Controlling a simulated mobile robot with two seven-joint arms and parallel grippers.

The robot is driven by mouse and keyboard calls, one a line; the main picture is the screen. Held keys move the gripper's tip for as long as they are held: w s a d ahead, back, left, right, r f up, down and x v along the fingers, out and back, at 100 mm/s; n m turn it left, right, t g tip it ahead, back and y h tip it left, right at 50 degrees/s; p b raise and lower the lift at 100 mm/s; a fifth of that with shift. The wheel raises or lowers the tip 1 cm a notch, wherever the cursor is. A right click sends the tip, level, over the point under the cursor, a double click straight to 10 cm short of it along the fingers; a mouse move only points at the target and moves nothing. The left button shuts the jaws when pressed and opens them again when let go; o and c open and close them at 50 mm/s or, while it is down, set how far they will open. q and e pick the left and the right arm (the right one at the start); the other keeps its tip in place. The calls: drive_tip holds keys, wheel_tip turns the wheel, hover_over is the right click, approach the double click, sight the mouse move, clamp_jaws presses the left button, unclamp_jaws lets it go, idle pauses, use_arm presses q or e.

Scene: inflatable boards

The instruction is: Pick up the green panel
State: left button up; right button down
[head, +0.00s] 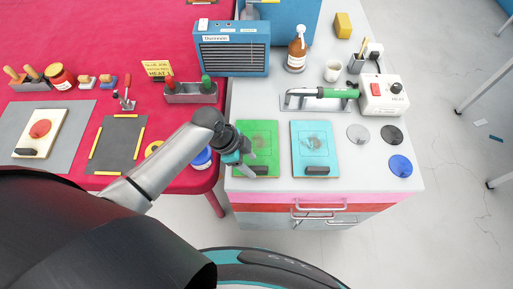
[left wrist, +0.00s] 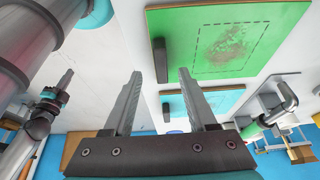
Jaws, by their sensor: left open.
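The green panel (head: 258,142) lies flat on the grey cabinet top, with a dashed outline and a brownish patch on its face. A dark block handle sits at its near edge. The panel also shows in the left wrist view (left wrist: 235,38), with its dark handle (left wrist: 160,60) beyond my fingertips. My left gripper (head: 247,166) is over the panel's near-left corner in the head view. In the left wrist view its two fingers (left wrist: 164,76) are apart with nothing between them. I cannot tell the exact gap to the handle. My right gripper is not in view.
A light-blue panel (head: 315,143) lies just right of the green one. Round discs (head: 400,166) lie further right. A red table (head: 150,20) adjoins on the left.

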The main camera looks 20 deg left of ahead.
sight(255, 168)
use_arm(q)
drive_tip(key=shift+x, duration=1.55)
drive_tip(key=shift+w, duration=0.1)
drive_tip(key=shift+c, duration=0.4)
clamp_jaws()
